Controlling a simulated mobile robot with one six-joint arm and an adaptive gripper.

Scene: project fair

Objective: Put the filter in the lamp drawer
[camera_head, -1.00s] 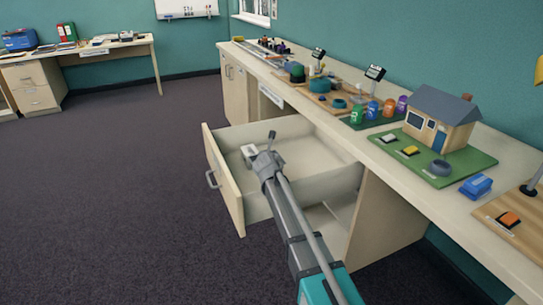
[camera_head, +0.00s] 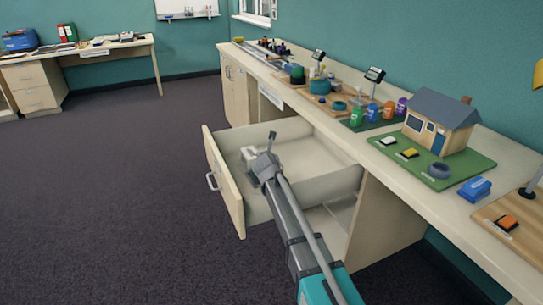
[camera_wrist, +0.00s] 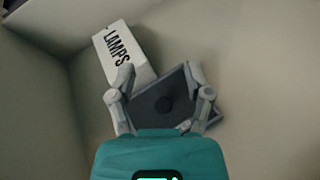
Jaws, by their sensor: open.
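The filter, a dark grey square plate (camera_wrist: 160,100) with a round dark spot in its middle, lies inside the open drawer (camera_head: 226,184). In the wrist view it sits between and below the fingers of my gripper (camera_wrist: 159,72), tilted against the drawer's lines. A white box marked LAMPS (camera_wrist: 115,45) lies beside it, close to its upper left edge; whether they touch is unclear. My gripper is open, low inside the drawer, and it also shows in the head view (camera_head: 262,158). The filter's near edge is hidden by my gripper.
The drawer is pulled out from the long counter (camera_head: 400,185) and otherwise looks mostly bare. On the counter stand a model house (camera_head: 438,122), a blue stapler-like thing (camera_head: 475,189) and several coloured pots. The floor to the left (camera_head: 110,200) is clear.

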